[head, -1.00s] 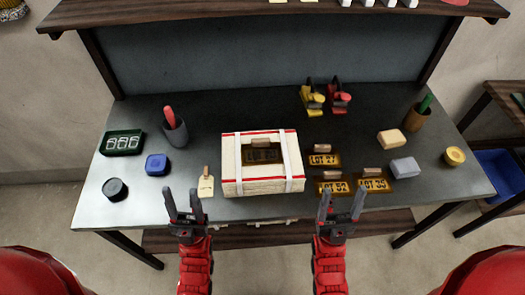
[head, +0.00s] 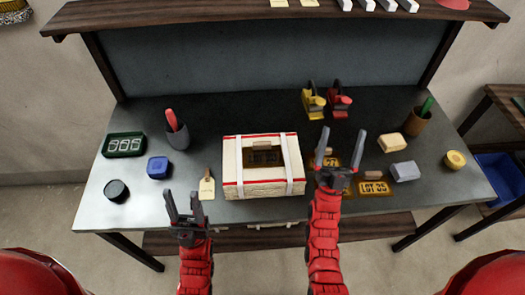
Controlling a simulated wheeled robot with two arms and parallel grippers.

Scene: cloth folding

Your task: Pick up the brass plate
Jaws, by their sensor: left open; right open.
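Several brass plates with dark LOT lettering and small wooden grips lie at the right of the bench. The front right brass plate (head: 376,189) reads LOT 35 and is clear of my grippers. A rear brass plate (head: 331,162) and another front one are partly hidden behind my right gripper (head: 343,138). That gripper is open and empty, its fingers pointing away over these plates. A darker plate (head: 263,158) with a grip lies on the folded cream cloth (head: 265,182). My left gripper (head: 182,198) is open and empty near the bench's front edge.
A tag (head: 207,187) lies left of the cloth. A blue box (head: 158,167), black round tin (head: 116,190) and green counter (head: 124,144) stand at left. A grey block (head: 405,171) and tan block (head: 393,143) lie right of the plates. Two clamps stand behind.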

